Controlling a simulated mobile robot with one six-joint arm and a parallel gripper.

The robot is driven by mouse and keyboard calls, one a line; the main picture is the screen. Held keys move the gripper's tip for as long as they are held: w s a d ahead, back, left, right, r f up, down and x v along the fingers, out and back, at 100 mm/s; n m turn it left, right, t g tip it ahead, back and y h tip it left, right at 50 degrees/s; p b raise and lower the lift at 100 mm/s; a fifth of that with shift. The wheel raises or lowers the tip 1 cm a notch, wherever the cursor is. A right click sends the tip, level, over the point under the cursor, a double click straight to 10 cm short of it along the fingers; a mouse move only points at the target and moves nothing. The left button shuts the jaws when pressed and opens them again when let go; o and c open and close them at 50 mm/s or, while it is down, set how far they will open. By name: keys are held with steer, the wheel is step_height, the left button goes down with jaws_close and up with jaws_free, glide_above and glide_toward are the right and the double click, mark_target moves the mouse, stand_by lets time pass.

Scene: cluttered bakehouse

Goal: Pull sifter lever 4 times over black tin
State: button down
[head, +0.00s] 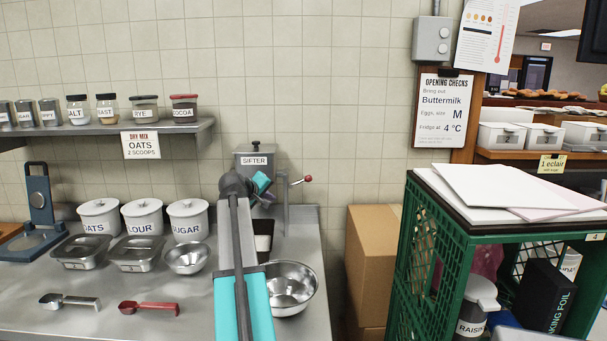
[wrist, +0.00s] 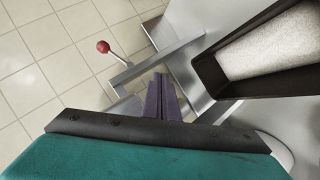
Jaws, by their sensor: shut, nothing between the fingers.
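The grey sifter (head: 254,161), labelled SIFTER, stands at the back of the steel counter against the tiled wall. Its lever ends in a red knob (head: 308,178) at its right side; the red knob also shows in the wrist view (wrist: 103,46), up and left of my fingers. My gripper (wrist: 161,95) is shut and empty, apart from the knob. The black tin (head: 264,227) is under the sifter, partly hidden by my arm. In the wrist view, the black tin (wrist: 208,77) is at the right with pale powder in it.
A large steel bowl (head: 312,287) stands at the counter's front right. White canisters (head: 143,218), steel pans and a small bowl (head: 187,259) sit left of my arm. A cardboard box (head: 374,260) and a green crate (head: 417,215) stand right of the counter.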

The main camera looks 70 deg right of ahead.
steer(key=s+d+r+m+p, duration=0.1)
steer(key=s+r+p, duration=0.1)
steer(key=r, duration=0.5)
steer(key=s+d+r+m+p, duration=0.1)
steer(key=s+r+m+p, duration=0.1)
steer(key=s+r, duration=0.2)
step_height(320, 180, up, 3)
steer(key=shift+d+f+m, duration=0.1)
steer(key=shift+d+m, duration=0.2)
steer(key=shift+d, duration=0.05)
steer(key=p, duration=0.4)
glide_above(301, 182)
steer(key=a, duration=0.3)
step_height(301, 182, down, 6)
steer(key=f, duration=0.1)
steer(key=shift+s+d+f, duration=0.4)
steer(key=shift+s+f, duration=0.1)
steer(key=shift+s, duration=0.25)
steer(key=shift+w+a, duration=0.1)
steer(key=shift+w, duration=0.15)
